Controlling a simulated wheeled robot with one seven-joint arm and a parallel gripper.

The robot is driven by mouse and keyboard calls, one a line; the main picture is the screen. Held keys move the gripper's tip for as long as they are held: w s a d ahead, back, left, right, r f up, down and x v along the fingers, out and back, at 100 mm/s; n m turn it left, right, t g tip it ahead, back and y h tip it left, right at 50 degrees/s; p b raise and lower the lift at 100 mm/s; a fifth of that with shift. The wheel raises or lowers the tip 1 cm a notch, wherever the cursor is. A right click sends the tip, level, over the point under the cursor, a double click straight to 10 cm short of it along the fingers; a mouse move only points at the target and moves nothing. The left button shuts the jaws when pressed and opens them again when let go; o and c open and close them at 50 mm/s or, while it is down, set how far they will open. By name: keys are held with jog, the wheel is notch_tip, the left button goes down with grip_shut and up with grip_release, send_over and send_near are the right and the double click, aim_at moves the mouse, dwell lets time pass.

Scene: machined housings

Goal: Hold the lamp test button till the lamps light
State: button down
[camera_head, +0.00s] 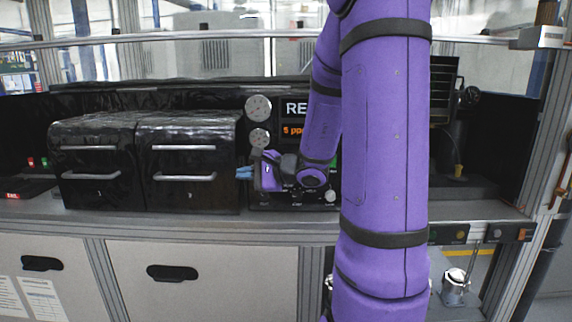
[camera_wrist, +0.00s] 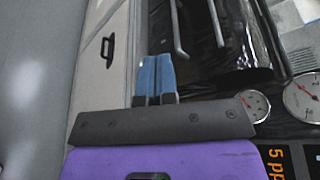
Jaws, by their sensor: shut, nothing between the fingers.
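My gripper (camera_head: 243,173) is shut and empty, with its blue fingertips pointing left in front of the right black cabinet. In the wrist view the blue fingertips (camera_wrist: 155,78) are together, with nothing between them. A black control panel (camera_head: 262,196) stands right of the cabinets, partly hidden by my purple arm. A pale round knob or button (camera_head: 330,196) shows low on the panel, right of my wrist. The small labels are too blurred to read, so I cannot tell which control is the lamp test button. The fingers touch no control that I can see.
Two black cabinets with bar handles (camera_head: 96,160) (camera_head: 190,165) stand on the grey bench (camera_head: 200,226). Two round gauges (camera_head: 258,108) (camera_head: 259,138) and an orange display (camera_head: 293,131) are on the panel. A box with red and green lights (camera_head: 37,163) sits far left.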

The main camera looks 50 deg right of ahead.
jog(key=d+f+m+t+h, duration=0.3)
jog(key=d+m+h, duration=0.4)
jog(key=d, duration=0.7)
jog(key=shift+s+d+f+m+h, duration=0.3)
jog(key=shift+s+f, duration=0.15)
jog(key=shift+f, duration=0.25)
jog(key=w+d, duration=0.5)
jog(key=d, duration=0.1)
jog(key=shift+w+d, duration=0.35)
jog(key=shift+w, duration=0.1)
dwell(0.8)
jog(key=shift+w+d, duration=0.15)
jog(key=shift+d, duration=0.15)
jog(key=shift+w+d, duration=0.3)
dwell(0.8)
jog(key=shift+s+a, duration=0.55)
jog(key=shift+a, duration=0.05)
